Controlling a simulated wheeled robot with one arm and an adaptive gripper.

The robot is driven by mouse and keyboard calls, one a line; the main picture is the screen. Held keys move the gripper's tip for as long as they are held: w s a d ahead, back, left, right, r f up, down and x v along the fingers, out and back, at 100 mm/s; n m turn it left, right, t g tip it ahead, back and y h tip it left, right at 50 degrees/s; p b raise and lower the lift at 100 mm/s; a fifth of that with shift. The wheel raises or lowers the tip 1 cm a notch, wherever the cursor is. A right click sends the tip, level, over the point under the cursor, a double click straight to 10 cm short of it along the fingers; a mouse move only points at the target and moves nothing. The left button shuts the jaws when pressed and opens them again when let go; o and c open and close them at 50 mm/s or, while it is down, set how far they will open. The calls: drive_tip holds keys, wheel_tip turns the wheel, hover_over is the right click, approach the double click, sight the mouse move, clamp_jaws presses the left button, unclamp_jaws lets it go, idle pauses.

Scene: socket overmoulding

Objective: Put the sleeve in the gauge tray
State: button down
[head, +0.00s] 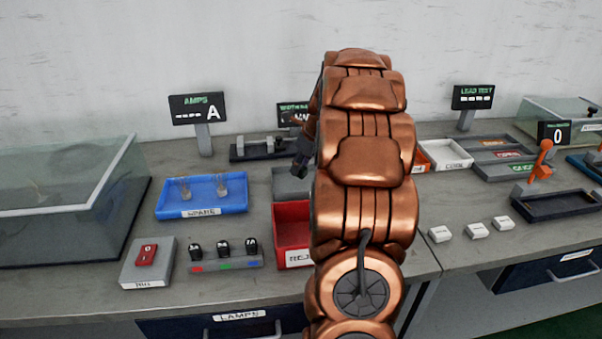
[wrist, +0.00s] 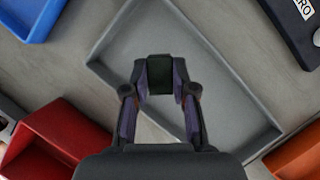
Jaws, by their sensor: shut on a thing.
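My gripper (wrist: 160,92) is shut on a small dark, squarish piece, seemingly the sleeve (wrist: 160,72), held between its fingertips. In the wrist view the held piece is over a plain grey tray (wrist: 255,115), probably the gauge tray; no label on it is readable. The tray looks empty where I see it. In the head view my gripper (head: 300,165) is partly hidden by my arm, above the grey tray (head: 284,180). I cannot tell the height of the piece above the tray floor.
A blue spare tray (head: 203,207) with two clear pieces lies left of the grey tray. A red bin (head: 292,222) stands in front. A dark fixture (head: 263,150) stands behind. A glass-topped case (head: 65,200) is at far left. My arm hides the bench's middle.

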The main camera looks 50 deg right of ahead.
sight(303, 168)
drive_tip(key=shift+f, duration=1.45)
drive_tip(key=shift+f, duration=0.1)
drive_tip(key=c, duration=0.9)
unclamp_jaws()
drive_tip(key=shift+c, duration=0.2)
